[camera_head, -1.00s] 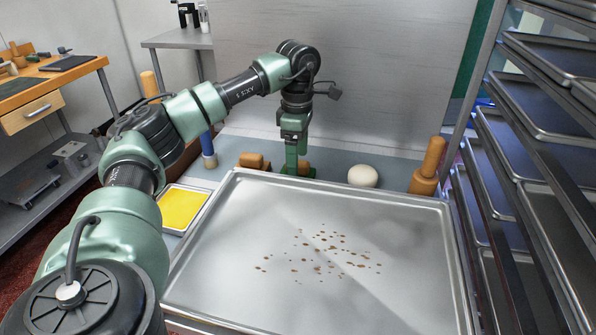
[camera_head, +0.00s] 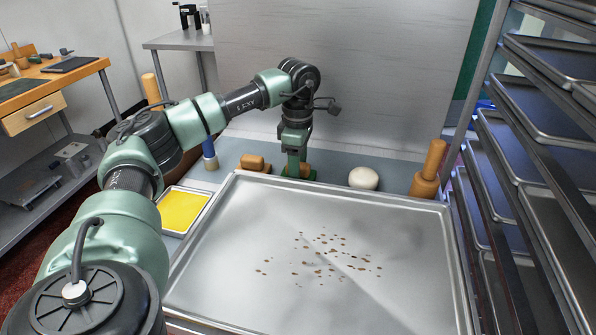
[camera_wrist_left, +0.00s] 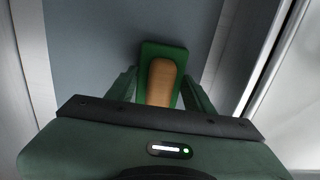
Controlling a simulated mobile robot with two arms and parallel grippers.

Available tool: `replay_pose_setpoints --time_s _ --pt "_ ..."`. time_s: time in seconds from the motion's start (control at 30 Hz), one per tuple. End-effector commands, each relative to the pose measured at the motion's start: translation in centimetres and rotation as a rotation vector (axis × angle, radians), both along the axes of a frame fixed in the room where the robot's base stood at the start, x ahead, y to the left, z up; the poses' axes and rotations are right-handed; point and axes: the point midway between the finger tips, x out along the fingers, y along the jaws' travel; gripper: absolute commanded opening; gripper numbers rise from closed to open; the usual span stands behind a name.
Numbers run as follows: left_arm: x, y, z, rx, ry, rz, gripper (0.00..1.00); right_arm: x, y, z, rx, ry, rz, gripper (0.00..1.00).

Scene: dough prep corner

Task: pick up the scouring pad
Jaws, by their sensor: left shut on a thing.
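The scouring pad (camera_wrist_left: 152,50) is a green block with a tan, rounded grip on top. In the left wrist view it sits between the fingers of my left gripper (camera_wrist_left: 162,88), which is shut on it. In the head view the pad (camera_head: 308,171) shows at the back of the worktop, just behind the large metal tray, partly hidden by my left gripper (camera_head: 296,168). The pad appears to be at the worktop surface; I cannot tell whether it is clear of it. My right gripper is in neither view.
The metal tray (camera_head: 236,260) with scattered brown crumbs fills the front. A brown block (camera_head: 255,162) is left of the pad; a white dough ball (camera_head: 363,177) and a wooden tool (camera_head: 429,165) are right. A yellow-filled tray (camera_head: 182,209) lies left. A tray rack (camera_head: 520,190) bounds the right.

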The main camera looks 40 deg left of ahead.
Motion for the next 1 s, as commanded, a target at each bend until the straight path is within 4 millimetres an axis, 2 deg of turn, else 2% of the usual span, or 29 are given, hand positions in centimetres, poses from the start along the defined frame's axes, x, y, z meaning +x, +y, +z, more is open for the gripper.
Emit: replay_pose_setpoints --time_s 0.17,0.27,0.37,0.63,0.7,0.8,1.0 --pt "0.1 0.0 1.2 0.0 -0.004 0.0 0.09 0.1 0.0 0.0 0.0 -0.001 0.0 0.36" --pt "0.1 -0.1 2.6 -0.001 -0.005 -0.001 0.09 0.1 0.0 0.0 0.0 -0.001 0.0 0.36" --pt "0.2 -0.1 4.6 -0.001 -0.006 -0.001 0.09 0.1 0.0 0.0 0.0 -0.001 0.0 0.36" --pt "0.1 -0.1 11.9 -0.002 -0.006 -0.001 0.09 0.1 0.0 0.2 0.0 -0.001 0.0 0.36" --pt "0.1 0.0 14.2 0.0 -0.006 0.0 0.09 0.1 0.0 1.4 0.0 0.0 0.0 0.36" --pt "0.1 0.0 16.4 0.0 -0.004 0.001 0.09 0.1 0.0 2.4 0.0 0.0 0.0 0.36" --pt "0.1 0.0 19.0 0.0 -0.002 0.0 0.09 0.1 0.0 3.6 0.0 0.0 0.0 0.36"
